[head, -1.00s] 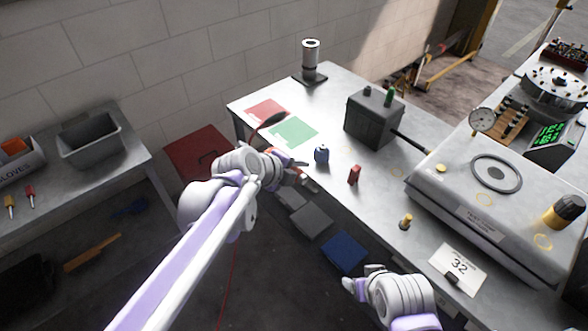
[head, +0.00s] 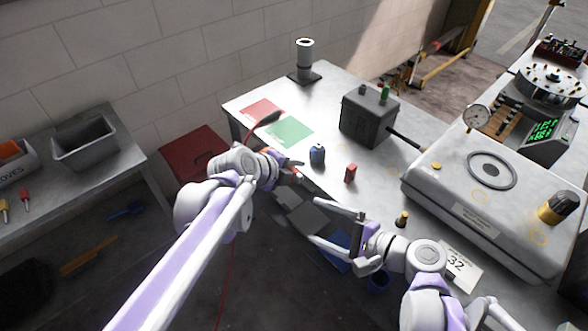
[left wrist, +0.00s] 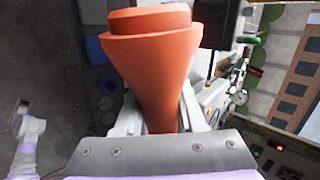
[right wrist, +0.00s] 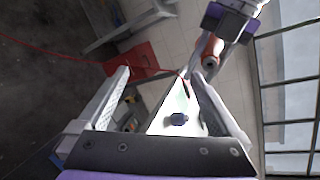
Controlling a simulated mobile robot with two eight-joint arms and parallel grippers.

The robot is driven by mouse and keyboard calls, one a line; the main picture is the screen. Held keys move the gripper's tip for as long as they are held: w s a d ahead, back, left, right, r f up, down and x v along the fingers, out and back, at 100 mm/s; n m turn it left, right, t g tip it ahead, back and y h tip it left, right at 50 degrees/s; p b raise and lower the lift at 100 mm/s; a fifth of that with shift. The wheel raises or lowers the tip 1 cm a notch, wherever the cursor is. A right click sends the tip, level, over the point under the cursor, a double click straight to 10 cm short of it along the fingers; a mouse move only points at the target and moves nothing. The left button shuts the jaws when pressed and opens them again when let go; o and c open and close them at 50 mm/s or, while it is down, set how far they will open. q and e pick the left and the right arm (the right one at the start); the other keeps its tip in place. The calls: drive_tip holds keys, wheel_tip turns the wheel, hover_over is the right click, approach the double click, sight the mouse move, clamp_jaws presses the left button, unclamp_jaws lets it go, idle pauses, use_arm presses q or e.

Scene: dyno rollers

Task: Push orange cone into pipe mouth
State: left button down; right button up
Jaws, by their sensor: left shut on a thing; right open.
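The orange cone (left wrist: 155,65) fills the middle of the left wrist view, held between the fingers of my left gripper (left wrist: 158,115). The cone (right wrist: 208,50) also shows in the right wrist view. In the head view my left gripper (head: 293,168) is off the table's front left edge, and the arm mostly hides the cone. My right gripper (head: 316,223) is open and empty, by the table's front edge, right of and lower than the left one. A grey upright pipe (head: 304,60) with an open top stands on a dark base at the table's far left corner.
The table holds red (head: 262,110) and green (head: 288,131) mats, a blue item (head: 317,153), a small red block (head: 350,173), a dark grey box (head: 368,117) and the large roller unit (head: 470,200). A red box (head: 190,150) stands left of the table.

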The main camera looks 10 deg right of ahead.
sight(297, 177)
wheel_tip(297, 177, up, 5)
drive_tip(key=w+d+m+t+y, duration=0.2)
drive_tip(key=d+m+t, duration=0.1)
drive_tip(key=shift+m, duration=0.3)
drive_tip(key=x, duration=1)
drive_tip(key=shift+w+a+f, duration=0.1)
drive_tip(key=shift+f, duration=0.05)
drive_tip(key=c, duration=1.3)
drive_tip(key=o, duration=1.3)
drive_tip(key=v, duration=1.2)
